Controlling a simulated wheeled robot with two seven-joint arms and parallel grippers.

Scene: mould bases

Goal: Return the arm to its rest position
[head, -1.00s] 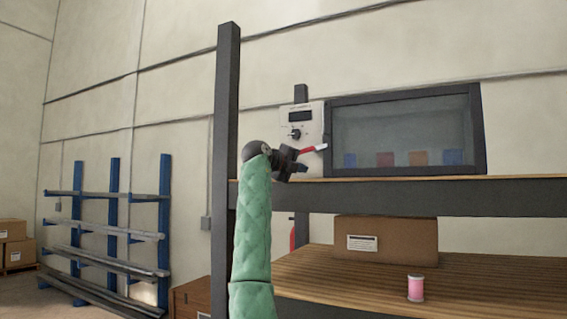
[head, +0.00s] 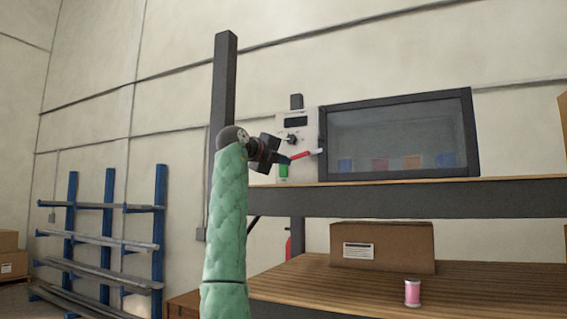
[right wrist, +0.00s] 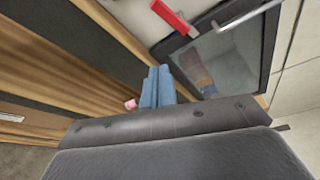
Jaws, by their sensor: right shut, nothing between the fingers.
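My right arm, in a green quilted sleeve, rises in the middle of the head view. Its dark gripper (head: 279,157) is in front of the control panel of a dark-framed oven-like box. The right wrist view shows its two bluish fingers (right wrist: 158,87) together, with nothing between them. A red lever with a pale tip (head: 306,154) shows just right of the gripper; I cannot tell whether they touch. A red part with a pale bar (right wrist: 172,16) also shows in the right wrist view, apart from the fingers. My left gripper is not in view.
The box (head: 396,103) stands on the upper shelf (head: 400,198), with several coloured blocks behind its glass. A green patch (head: 283,172) shows on the panel. A dark post (head: 224,85) stands behind my arm.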

